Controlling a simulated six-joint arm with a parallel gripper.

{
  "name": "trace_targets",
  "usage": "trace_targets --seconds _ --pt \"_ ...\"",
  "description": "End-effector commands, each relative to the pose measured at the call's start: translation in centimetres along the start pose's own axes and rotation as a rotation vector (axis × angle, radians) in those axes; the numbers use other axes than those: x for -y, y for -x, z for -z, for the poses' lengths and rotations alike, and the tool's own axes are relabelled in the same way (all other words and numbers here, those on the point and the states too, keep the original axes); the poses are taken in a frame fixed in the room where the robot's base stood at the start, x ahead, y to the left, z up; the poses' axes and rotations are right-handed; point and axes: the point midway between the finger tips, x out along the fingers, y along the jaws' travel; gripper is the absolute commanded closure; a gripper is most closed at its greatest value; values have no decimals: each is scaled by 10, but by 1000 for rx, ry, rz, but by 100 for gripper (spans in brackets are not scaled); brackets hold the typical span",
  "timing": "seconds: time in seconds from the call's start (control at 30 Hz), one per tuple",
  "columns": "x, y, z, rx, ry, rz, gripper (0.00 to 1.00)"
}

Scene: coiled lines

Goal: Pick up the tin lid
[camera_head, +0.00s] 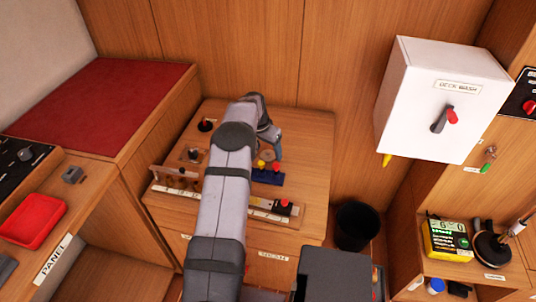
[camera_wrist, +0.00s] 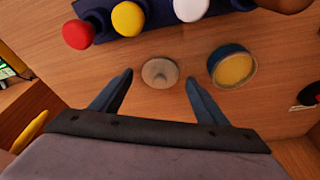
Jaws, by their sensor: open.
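A small round grey-beige disc (camera_wrist: 160,73), which looks like the tin lid, lies flat on the wooden top in the wrist view. To its right is a round blue-rimmed tin (camera_wrist: 235,67) with a yellow face. My gripper (camera_wrist: 158,79) is open and empty. In the picture the disc sits between its two fingertips, a little nearer the left one; I cannot tell how far above the wood they are. In the head view my gripper (camera_head: 277,150) is over the cabinet top (camera_head: 310,150), and I cannot make out the disc there.
A blue rack (camera_head: 267,177) with red, yellow and white caps stands close by; it also shows at the top of the wrist view (camera_wrist: 160,22). A wooden holder (camera_head: 172,183) is left of my arm. A white box (camera_head: 425,105) hangs at the right. Bare wood lies right of the rack.

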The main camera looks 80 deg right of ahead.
Motion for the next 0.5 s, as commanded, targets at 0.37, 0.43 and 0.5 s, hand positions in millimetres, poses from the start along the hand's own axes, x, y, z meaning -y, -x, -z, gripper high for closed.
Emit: trace_targets --seconds 0.37,0.43,0.5 --pt "0 -4 0 0 0 0 46" --pt "0 -4 0 0 0 0 63" --pt "0 -4 0 0 0 0 74"
